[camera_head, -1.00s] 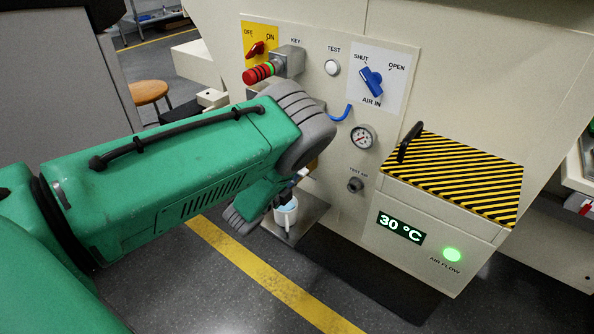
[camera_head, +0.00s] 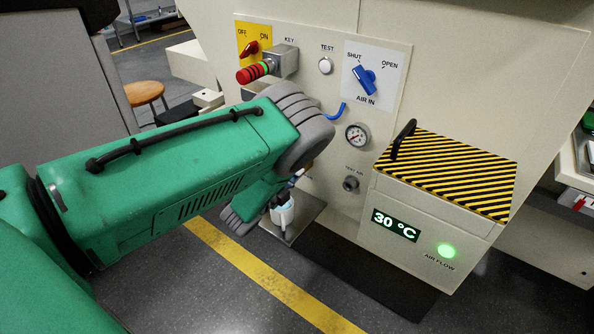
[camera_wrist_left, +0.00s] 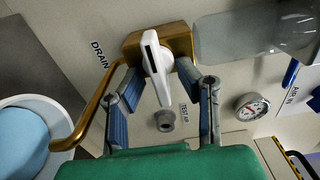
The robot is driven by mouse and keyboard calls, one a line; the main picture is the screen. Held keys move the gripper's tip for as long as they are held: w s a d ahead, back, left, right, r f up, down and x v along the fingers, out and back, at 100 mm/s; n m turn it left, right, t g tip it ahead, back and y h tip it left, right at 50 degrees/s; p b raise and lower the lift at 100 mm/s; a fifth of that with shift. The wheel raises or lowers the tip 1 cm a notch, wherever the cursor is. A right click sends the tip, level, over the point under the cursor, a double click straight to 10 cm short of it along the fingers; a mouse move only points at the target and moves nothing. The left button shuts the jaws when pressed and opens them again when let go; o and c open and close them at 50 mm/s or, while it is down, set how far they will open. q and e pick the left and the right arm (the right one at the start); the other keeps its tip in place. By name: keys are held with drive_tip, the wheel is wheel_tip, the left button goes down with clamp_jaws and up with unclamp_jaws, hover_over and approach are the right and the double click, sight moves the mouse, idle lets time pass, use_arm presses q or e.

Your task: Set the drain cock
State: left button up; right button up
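The drain cock shows in the left wrist view as a brass body (camera_wrist_left: 176,41) with a white lever (camera_wrist_left: 157,68) and a bent brass pipe running down left, beside the word DRAIN. The lever points from the body down toward my gripper. My left gripper (camera_wrist_left: 163,88) is open, one blue-padded finger on each side of the lever, with visible gaps. In the head view my green arm hides the cock and most of the gripper. A white cup (camera_head: 283,217) with pale blue contents stands below; it also shows in the left wrist view (camera_wrist_left: 58,117). My right gripper is not in view.
A clear bowl (camera_wrist_left: 237,34) sits right of the cock. The panel carries a gauge (camera_head: 357,135), a TEST AIR port (camera_head: 351,184), a blue AIR IN knob (camera_head: 365,80) and a red switch (camera_head: 250,48). A striped cover (camera_head: 455,172) juts out at right.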

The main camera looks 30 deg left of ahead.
use_arm(q)
drive_tip(key=s, duration=1.1)
drive_tip(key=shift+s+a, duration=0.35)
drive_tip(key=shift+a, duration=0.05)
drive_tip(key=shift+f, duration=0.1)
drive_tip(key=s+d+f+n+g+y+p, duration=0.1)
drive_tip(key=s+f+n+g+y+p, duration=0.15)
drive_tip(key=s+n+g, duration=0.3)
drive_tip(key=s+f+n+g+y+p, duration=0.1)
drive_tip(key=s+n+g+p, duration=0.35)
drive_tip(key=s+n, duration=0.25)
drive_tip(key=s+d+r+n+g+h+p, duration=0.1)
drive_tip(key=s+d+n+g, duration=0.2)
drive_tip(key=s, duration=0.4)
drive_tip(key=s+d+r+n+g+h+p, duration=0.1)
drive_tip(key=s+d+r+n+g, duration=0.1)
drive_tip(key=s, duration=0.6)
drive_tip(key=d+n+g, duration=0.1)
drive_tip(key=d+g, duration=0.1)
drive_tip(key=d, duration=0.1)
